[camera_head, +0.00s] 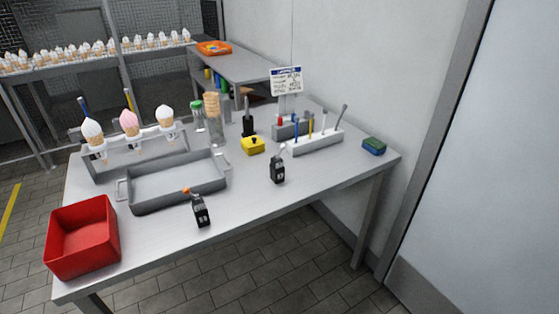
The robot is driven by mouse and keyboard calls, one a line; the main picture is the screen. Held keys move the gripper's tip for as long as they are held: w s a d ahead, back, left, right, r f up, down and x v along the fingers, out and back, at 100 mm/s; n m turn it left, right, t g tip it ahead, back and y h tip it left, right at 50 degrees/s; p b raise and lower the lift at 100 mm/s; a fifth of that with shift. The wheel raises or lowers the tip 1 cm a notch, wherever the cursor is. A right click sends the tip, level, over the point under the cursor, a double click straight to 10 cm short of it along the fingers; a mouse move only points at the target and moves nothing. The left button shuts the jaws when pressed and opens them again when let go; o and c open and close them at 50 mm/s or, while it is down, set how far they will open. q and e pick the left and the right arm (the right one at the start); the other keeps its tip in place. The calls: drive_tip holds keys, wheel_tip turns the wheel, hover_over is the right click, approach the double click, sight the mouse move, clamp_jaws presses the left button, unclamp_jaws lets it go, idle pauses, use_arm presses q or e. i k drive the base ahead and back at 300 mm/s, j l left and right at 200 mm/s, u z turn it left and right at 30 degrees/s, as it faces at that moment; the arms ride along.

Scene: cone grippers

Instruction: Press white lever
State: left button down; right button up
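A small black box (277,172) stands near the middle of the grey table (250,200), with a short white lever (283,147) tilted up to the right on its top. A second black box (201,211) stands closer to the front edge, with an orange-tipped lever (187,191) tilted to the left. Nothing touches either box. Neither of my grippers is in the head view.
A grey tray (175,185), a red bin (82,240) and a cone stand (125,152) are to the left. The table's front right is clear.

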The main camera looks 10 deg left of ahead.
sight(282, 146)
drive_tip(key=i+l, duration=0.15)
drive_tip(key=l, duration=0.15)
drive_tip(key=i+l, duration=0.15)
drive_tip(key=l, duration=0.15)
drive_tip(key=i+l, duration=0.15)
drive_tip(key=i+l+u, duration=0.15)
drive_tip(key=l, duration=0.15)
drive_tip(key=i+l+u, duration=0.1)
drive_tip(key=l, duration=0.25)
drive_tip(key=i+l+u, duration=0.15)
drive_tip(key=l, duration=0.15)
drive_tip(key=k, duration=0.05)
